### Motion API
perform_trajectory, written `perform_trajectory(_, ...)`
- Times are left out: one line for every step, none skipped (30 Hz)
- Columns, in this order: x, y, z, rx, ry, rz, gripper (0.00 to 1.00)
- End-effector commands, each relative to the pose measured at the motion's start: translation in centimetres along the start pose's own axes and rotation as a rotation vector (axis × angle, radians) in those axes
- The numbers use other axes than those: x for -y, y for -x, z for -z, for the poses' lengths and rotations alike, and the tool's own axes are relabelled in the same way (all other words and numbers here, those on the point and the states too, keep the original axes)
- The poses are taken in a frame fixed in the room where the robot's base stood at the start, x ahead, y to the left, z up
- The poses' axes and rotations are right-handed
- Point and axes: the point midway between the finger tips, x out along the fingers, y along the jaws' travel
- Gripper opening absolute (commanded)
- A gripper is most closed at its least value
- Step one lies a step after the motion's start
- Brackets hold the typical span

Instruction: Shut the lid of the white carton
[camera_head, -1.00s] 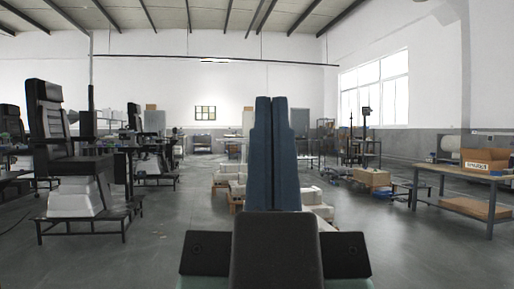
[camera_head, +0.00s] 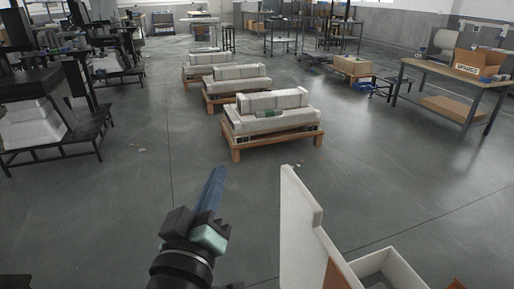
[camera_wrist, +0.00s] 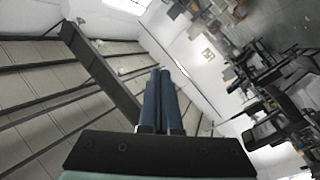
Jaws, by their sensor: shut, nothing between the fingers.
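The white carton (camera_head: 388,270) is at the bottom right of the head view, cut off by the lower edge. Its lid (camera_head: 300,235) stands up, open, on the carton's left side, and part of the grey inside shows. My gripper (camera_head: 216,178) is left of the lid, apart from it, with its blue fingers pointing up and away. The fingers are together and hold nothing. In the wrist view the shut fingers (camera_wrist: 161,78) point toward the ceiling and wall, and the carton does not show there.
Pallets with white blocks (camera_head: 268,112) stand ahead on the grey floor. A wooden workbench (camera_head: 455,85) with a cardboard box (camera_head: 477,62) is at the right. A black seat on a stand (camera_head: 45,115) is at the left.

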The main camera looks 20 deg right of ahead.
Motion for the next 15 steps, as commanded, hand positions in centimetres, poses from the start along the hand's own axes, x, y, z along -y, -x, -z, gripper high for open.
perform_trajectory(-0.2, 0.1, -0.4, 0.068, 0.102, -0.001, 0.00)
perform_trajectory(-0.1, 0.4, -1.2, 0.102, 0.163, -0.007, 0.00)
perform_trajectory(0.1, 0.8, -2.2, 0.145, 0.244, -0.013, 0.00)
perform_trajectory(0.2, 1.2, -2.9, 0.173, 0.305, -0.019, 0.00)
perform_trajectory(0.2, 1.7, -3.5, 0.200, 0.365, -0.023, 0.00)
perform_trajectory(0.2, 2.5, -4.3, 0.232, 0.447, -0.029, 0.00)
perform_trajectory(0.2, 3.0, -4.8, 0.253, 0.508, -0.033, 0.00)
perform_trajectory(0.2, 3.7, -5.2, 0.272, 0.568, -0.037, 0.00)
perform_trajectory(0.1, 4.5, -5.6, 0.291, 0.643, -0.043, 0.00)
perform_trajectory(0.0, 5.2, -5.9, 0.303, 0.696, -0.046, 0.00)
perform_trajectory(0.0, 5.8, -6.1, 0.313, 0.745, -0.049, 0.00)
perform_trajectory(-0.1, 6.5, -6.3, 0.322, 0.805, -0.054, 0.00)
perform_trajectory(-0.1, 7.0, -6.5, 0.327, 0.843, -0.058, 0.00)
perform_trajectory(-0.2, 7.5, -6.6, 0.331, 0.878, -0.060, 0.00)
perform_trajectory(-0.2, 8.1, -6.6, 0.333, 0.917, -0.065, 0.00)
